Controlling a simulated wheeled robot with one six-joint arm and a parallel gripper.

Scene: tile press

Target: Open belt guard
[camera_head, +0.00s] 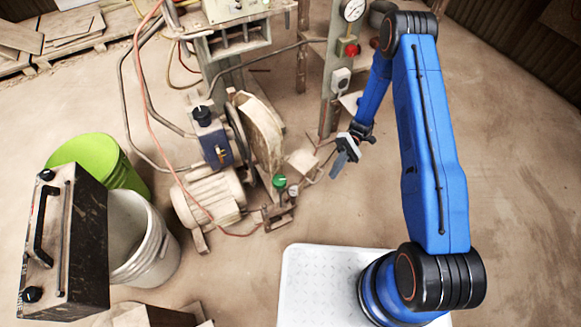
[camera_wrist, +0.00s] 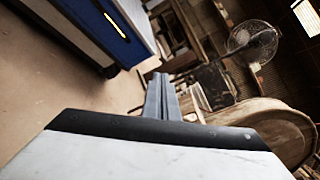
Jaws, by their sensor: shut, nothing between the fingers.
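The belt guard (camera_head: 264,128) is a dusty beige rounded cover on the press, above and beside the motor (camera_head: 208,198) in the head view. It appears upright against the wheel behind it; I cannot tell whether it stands ajar. A rounded, dusty edge at the lower right of the wrist view (camera_wrist: 262,113) looks like the guard. My gripper (camera_head: 337,172) is shut and empty, to the right of the guard and apart from it. Its closed fingers also show in the wrist view (camera_wrist: 162,80). Any handle or latch on the guard is too small to make out.
The press frame (camera_head: 327,70) carries a gauge (camera_head: 353,9) and a red button (camera_head: 352,49). A green knob (camera_head: 279,181) sits below the guard. A green bucket (camera_head: 95,150) and a white bucket (camera_head: 150,255) stand left. Hoses hang around the press. Floor at right is clear.

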